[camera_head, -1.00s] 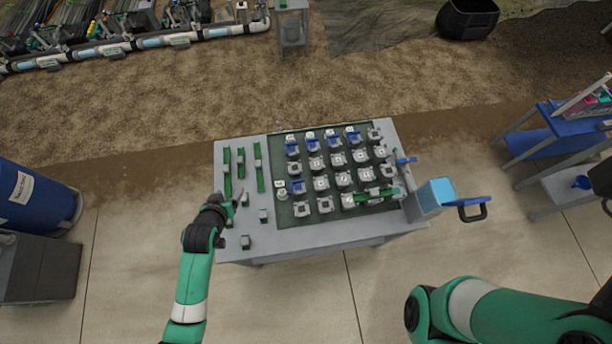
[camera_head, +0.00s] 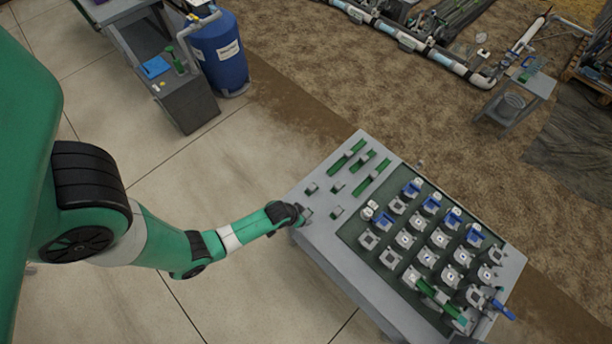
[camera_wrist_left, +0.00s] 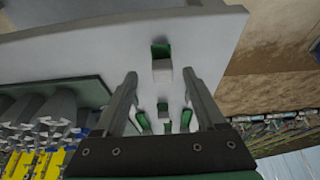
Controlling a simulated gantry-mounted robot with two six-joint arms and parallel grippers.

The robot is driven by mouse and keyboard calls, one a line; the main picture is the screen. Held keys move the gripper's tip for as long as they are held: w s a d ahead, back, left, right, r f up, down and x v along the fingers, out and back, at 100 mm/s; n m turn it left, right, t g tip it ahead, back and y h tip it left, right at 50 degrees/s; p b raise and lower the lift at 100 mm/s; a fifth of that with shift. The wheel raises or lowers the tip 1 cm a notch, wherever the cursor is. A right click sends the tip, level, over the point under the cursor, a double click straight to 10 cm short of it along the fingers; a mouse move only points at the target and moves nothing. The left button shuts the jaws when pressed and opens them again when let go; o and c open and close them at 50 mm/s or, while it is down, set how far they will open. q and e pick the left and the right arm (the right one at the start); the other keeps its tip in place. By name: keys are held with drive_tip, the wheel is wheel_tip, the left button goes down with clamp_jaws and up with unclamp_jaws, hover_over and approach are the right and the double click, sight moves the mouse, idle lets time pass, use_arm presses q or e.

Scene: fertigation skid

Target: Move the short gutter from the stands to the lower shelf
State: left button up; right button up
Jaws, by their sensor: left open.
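A green gutter piece (camera_head: 438,297) lies across grey stands at the near right of the tabletop in the head view. Longer green strips (camera_head: 372,178) with grey blocks lie at the table's left end, near several small grey-and-green blocks (camera_head: 337,213). I cannot tell which is the short gutter. My left gripper (camera_head: 302,214) is at the table's front edge near its left corner. In the left wrist view my left gripper (camera_wrist_left: 163,95) is open and empty, with a small grey-and-green block (camera_wrist_left: 163,72) visible beyond its fingers. My right gripper and the lower shelf are not clearly seen.
The grey table (camera_head: 350,262) bears a dark green mat with several rows of grey stands (camera_head: 405,239), some with blue parts. A blue drum (camera_head: 220,52) and a grey cabinet (camera_head: 190,106) stand at upper left. A small grey stand (camera_head: 515,98) is at upper right.

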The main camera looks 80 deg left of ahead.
sight(305, 214)
use_arm(q)
drive_tip(key=b+x, duration=0.1)
drive_tip(key=x, duration=0.2)
drive_tip(key=b+x, duration=0.1)
drive_tip(key=x, duration=0.1)
drive_tip(key=shift+w+a+b, duration=0.2)
drive_tip(key=shift+a+b, duration=0.1)
drive_tip(key=shift+a, duration=0.05)
clamp_jaws()
